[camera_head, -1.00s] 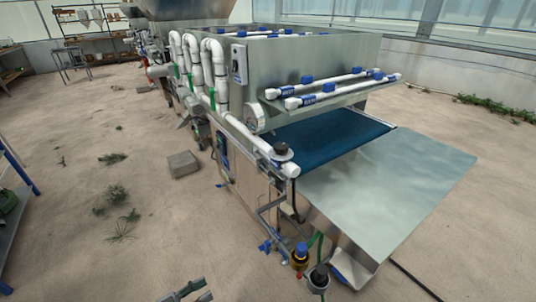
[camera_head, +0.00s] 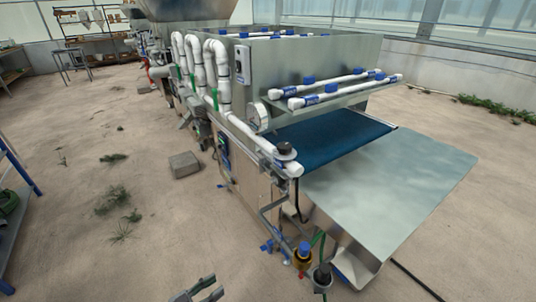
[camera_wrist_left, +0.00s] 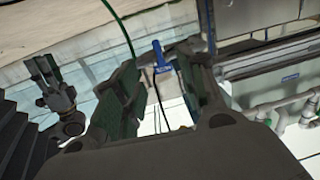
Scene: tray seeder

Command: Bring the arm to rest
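My left gripper (camera_head: 214,286) shows at the bottom edge of the head view, over the bare floor and to the left of the tray seeder's near corner. It is apart from the machine. In the left wrist view its two dark fingers (camera_wrist_left: 160,62) stand apart with nothing held between them. A dark jointed shape (camera_wrist_left: 58,95) at the left of the wrist view may be my right gripper; I cannot tell whether it is open. The right gripper does not show in the head view.
The tray seeder (camera_head: 310,62) fills the middle, with a blue belt (camera_head: 330,138) and metal plate (camera_head: 395,190). A yellow-and-blue fitting (camera_head: 303,256) and valve (camera_head: 321,275) are right of my left gripper. A grey block (camera_head: 184,165) lies on open floor; a shelf (camera_head: 20,205) stands left.

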